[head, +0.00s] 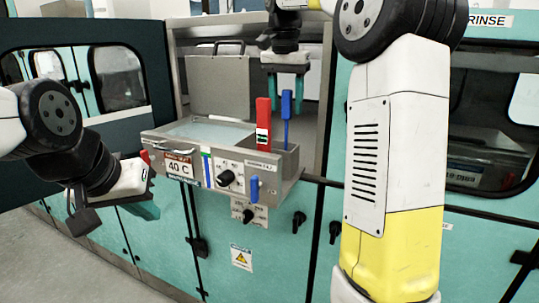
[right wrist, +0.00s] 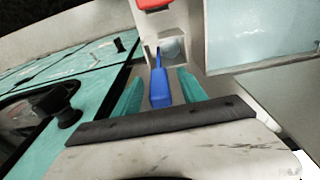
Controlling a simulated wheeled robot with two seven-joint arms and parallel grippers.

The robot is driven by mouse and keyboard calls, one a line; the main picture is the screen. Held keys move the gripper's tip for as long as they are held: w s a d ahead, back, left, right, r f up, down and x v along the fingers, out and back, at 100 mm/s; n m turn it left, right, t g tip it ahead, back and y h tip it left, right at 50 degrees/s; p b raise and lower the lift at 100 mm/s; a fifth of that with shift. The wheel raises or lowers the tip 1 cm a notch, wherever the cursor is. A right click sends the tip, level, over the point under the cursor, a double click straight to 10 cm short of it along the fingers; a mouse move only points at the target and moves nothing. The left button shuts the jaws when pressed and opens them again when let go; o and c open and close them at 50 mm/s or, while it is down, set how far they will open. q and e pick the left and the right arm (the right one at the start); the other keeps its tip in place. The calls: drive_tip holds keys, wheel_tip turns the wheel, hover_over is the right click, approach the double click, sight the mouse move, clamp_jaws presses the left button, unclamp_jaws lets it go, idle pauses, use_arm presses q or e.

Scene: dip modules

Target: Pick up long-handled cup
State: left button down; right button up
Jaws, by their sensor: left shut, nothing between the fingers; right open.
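The long-handled cup shows as a blue upright handle (head: 286,118) rising from the small compartment at the right of the bath unit. In the right wrist view the blue handle (right wrist: 159,84) points into that compartment, where a pale round shape, perhaps the cup's bowl, shows. My right gripper (head: 285,88) is open above the compartment, its teal fingers on either side of the handle's top. The right wrist view also shows the handle between the open fingers (right wrist: 160,92), with gaps on both sides. My left gripper (head: 146,209) is shut and empty at the lower left, away from the cup.
A red handle (head: 263,122) stands just left of the blue one. The bath unit (head: 232,175) has a liquid-filled tank (head: 207,133), a 40 C display and knobs. A raised metal lid (head: 217,88) stands behind. Teal cabinet walls flank the opening.

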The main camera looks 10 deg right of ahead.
sight(287, 118)
drive_tip(key=shift+w+d+f, duration=0.1)
drive_tip(key=shift+w+f, duration=0.05)
drive_tip(key=shift+f, duration=1.35)
clamp_jaws()
drive_tip(key=shift+r, duration=0.15)
